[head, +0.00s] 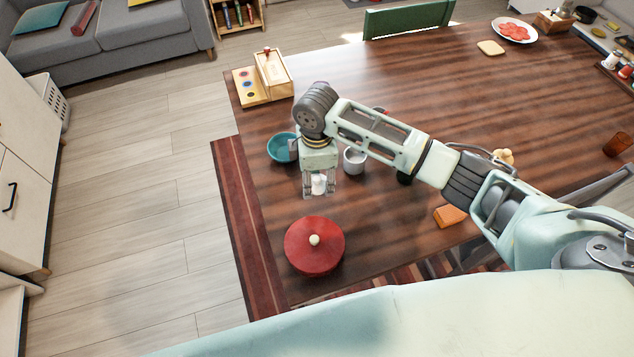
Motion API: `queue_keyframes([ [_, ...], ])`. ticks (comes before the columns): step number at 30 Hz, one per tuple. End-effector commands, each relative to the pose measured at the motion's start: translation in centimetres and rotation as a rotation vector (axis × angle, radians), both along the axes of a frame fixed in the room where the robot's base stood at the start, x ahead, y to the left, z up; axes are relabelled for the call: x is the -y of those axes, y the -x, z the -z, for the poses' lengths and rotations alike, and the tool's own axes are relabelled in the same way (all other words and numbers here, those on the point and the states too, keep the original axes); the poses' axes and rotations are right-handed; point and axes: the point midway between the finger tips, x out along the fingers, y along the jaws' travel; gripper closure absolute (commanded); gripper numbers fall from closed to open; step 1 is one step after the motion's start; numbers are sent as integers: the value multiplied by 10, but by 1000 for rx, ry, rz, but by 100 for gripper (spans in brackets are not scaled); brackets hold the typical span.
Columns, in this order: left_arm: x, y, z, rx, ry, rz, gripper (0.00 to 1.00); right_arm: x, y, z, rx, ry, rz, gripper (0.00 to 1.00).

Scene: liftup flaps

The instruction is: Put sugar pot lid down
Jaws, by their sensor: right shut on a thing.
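My right gripper (319,192) points down over the near left part of the wooden table. It is shut on a small whitish thing, which looks like the sugar pot lid (318,183). The fingers hide part of it, and whether it touches the table is hard to tell. A small white pot (354,161), which looks like the sugar pot, stands just right of the gripper, partly behind my right arm. My left gripper is not in view.
A teal bowl (281,148) stands just left of the gripper. A round red lidded thing (314,255) with a pale knob is nearer. An orange block (450,216) lies to the right. The wooden table (385,235) is bare between them.

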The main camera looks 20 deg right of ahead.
Motion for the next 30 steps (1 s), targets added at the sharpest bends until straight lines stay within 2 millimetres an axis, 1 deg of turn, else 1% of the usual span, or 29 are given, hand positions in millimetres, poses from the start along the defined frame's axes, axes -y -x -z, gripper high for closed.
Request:
queue_keyframes([
  [1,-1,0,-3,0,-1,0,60,0,2,8,-5,1,1,77],
  [3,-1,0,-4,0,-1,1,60,0,2,19,-4,0,0,77],
  [6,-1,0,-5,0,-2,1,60,0,1,28,-2,1,-1,77],
  [17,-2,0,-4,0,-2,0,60,0,1,32,-1,0,-1,77],
  [18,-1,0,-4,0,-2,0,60,0,1,32,-1,0,-1,55],
  [24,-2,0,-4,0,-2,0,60,0,1,32,-1,0,-1,37],
  [30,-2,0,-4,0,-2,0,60,1,1,32,-1,0,-1,36],
])
